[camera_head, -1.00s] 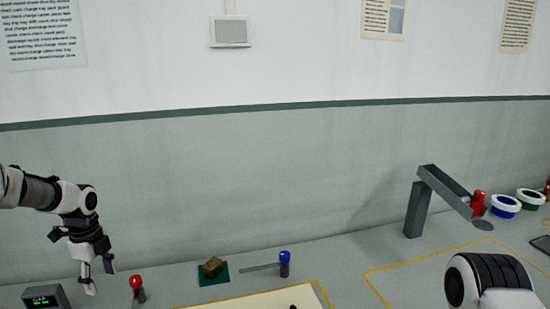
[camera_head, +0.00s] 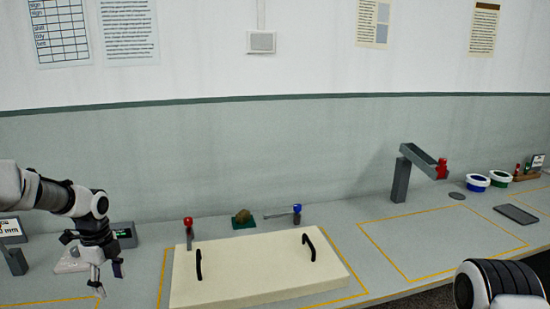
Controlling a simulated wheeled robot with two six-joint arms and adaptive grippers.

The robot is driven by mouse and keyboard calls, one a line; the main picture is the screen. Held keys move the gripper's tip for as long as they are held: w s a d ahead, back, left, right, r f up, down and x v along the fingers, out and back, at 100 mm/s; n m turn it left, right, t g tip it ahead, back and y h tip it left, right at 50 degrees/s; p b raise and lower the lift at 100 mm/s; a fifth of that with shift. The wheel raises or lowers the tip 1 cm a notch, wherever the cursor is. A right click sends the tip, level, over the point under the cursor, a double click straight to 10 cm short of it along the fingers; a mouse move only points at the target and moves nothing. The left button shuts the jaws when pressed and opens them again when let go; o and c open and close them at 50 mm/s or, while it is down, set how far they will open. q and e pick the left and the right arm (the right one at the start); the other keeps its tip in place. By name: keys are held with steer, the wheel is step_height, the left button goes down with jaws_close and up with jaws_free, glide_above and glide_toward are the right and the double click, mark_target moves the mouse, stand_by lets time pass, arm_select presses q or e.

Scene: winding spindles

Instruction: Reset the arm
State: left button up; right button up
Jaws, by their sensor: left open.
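My left gripper (camera_head: 108,284) hangs at the left of the view with its fingers pointing down, apart and empty. It is over the bench, left of the cream board with two black handles (camera_head: 258,274). My left arm comes in from the left edge. Part of my right arm shows at the lower right, but its gripper is out of view.
A red-knobbed lever (camera_head: 188,234) and a blue-knobbed lever (camera_head: 297,214) stand behind the board, with a brown lump on a green pad (camera_head: 243,219) between them. The yellow-outlined area (camera_head: 440,240) is clear.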

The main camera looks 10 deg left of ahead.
arm_select(q)
steer(key=s+d+f+m+g, duration=0.1)
steer(key=s+d+f+g, duration=0.2)
steer(key=f, duration=0.6)
steer(key=s+d+f+n+g, duration=0.2)
steer(key=s+d+f+g, duration=0.1)
steer(key=s+d+f, duration=1.15)
steer(key=s+d+f+n+t, duration=0.1)
steer(key=s+d+f+n, duration=0.15)
steer(key=s+n, duration=0.45)
steer(key=s+d+f+n+t, duration=0.1)
steer(key=s+d+n, duration=0.2)
steer(key=s, duration=0.7)
steer(key=w+n+t, duration=0.1)
steer(key=n, duration=0.1)
steer(key=w+n+t, duration=0.1)
steer(key=n, duration=0.2)
steer(key=w+n+t, duration=0.2)
steer(key=n, duration=0.1)
steer(key=shift+w+a, duration=0.1)
steer(key=shift+a, duration=0.2)
